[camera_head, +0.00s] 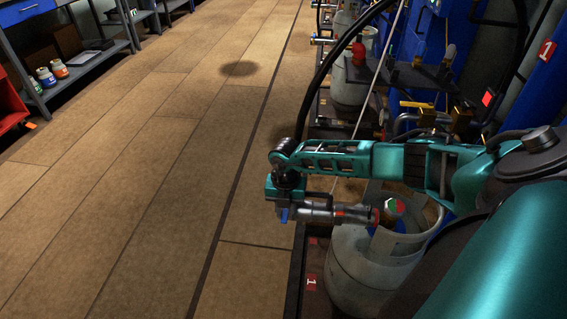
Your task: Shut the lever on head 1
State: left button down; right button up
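A grey gas cylinder (350,268) stands at the lower right, beside a red "1" tag (311,282) on the dark platform edge. A small round fitting with red, green and blue parts (392,209) sits at its top inside the collar; I take this to be head 1, but its lever cannot be made out. My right arm reaches in from the right and its wrist folds back. My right gripper (376,215) points right, close beside or touching the fitting. Its fingers are too small and blocked to tell open from shut. My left gripper is not in view.
A second grey cylinder (350,84) with a red fitting (359,53) stands farther back. A black hose (325,70) arcs past my arm. Blue columns, one with a red "1" sign (546,50), stand at right. The wooden floor (160,190) at left is clear.

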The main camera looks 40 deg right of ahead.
aim_at(285, 214)
jog(key=o, duration=0.4)
jog(key=shift+c, duration=0.2)
notch_tip(285, 214, up, 13)
jog(key=p, duration=0.3)
jog(key=shift+p, duration=0.3)
